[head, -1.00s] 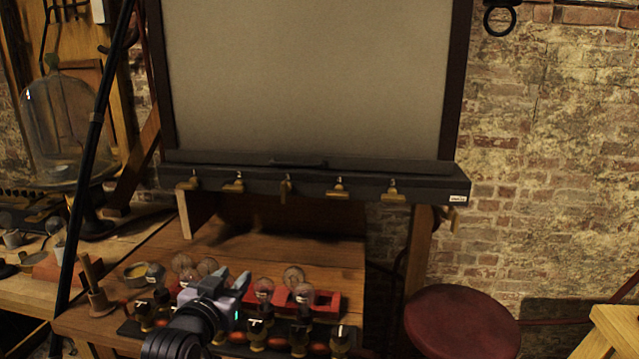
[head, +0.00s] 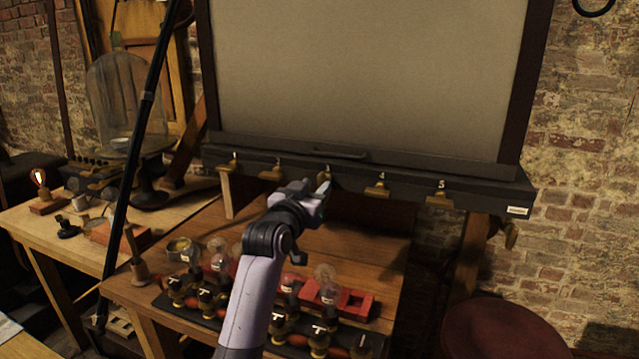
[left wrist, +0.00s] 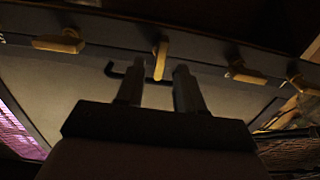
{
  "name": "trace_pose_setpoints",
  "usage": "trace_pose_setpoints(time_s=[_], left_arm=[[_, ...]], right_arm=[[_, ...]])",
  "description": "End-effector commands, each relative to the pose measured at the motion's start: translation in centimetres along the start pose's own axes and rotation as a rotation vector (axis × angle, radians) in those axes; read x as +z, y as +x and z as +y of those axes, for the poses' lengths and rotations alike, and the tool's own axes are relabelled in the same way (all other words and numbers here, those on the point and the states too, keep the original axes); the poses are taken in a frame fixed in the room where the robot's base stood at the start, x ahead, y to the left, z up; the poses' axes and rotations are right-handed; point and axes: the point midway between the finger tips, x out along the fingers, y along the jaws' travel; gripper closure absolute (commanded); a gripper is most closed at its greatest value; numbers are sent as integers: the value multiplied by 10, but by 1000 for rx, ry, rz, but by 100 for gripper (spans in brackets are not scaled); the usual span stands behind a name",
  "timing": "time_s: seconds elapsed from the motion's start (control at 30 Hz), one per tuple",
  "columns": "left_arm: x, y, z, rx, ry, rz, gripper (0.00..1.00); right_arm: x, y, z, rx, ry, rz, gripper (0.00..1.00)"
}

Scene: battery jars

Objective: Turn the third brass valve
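The third brass valve (head: 325,175) is on the black ledge under the large pale screen, partly hidden behind my left gripper (head: 322,192) in the head view. In the left wrist view the valve's brass lever (left wrist: 161,58) points along the fingers, and its end lies between the two open fingertips. A gap shows on both sides of it; no contact is visible. The second valve (head: 272,174) and fourth valve (head: 378,191) have levers lying along the ledge. The first valve (head: 228,168) and fifth valve (head: 440,201) are at the ends. My right gripper is out of view.
Below my left arm, the wooden table (head: 385,255) carries glass bulbs, a red block (head: 335,298) and a row of black-and-brass fittings (head: 320,335). A glass bell jar (head: 125,110) stands at left, behind a black pole (head: 130,170). A red stool (head: 505,335) is at lower right.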

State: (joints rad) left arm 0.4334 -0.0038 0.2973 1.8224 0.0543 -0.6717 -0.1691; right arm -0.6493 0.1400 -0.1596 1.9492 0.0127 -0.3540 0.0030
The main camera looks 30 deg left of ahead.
Motion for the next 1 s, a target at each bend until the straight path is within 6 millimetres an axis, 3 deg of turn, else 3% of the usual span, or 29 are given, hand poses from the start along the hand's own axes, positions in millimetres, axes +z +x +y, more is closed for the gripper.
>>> trace_pose_setpoints(time_s=[0.23, 0.63, 0.77, 1.0], left_arm=[[0, 22, 0, 0, 0, -1, 63], [0, 26, 0, -1, 0, 0, 63], [0, 26, 0, 0, 0, 0, 100], [0, 26, 0, 0, 5, 0, 100]], right_arm=[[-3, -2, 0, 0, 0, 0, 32], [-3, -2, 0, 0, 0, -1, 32], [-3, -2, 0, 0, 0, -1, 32], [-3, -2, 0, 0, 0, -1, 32]])
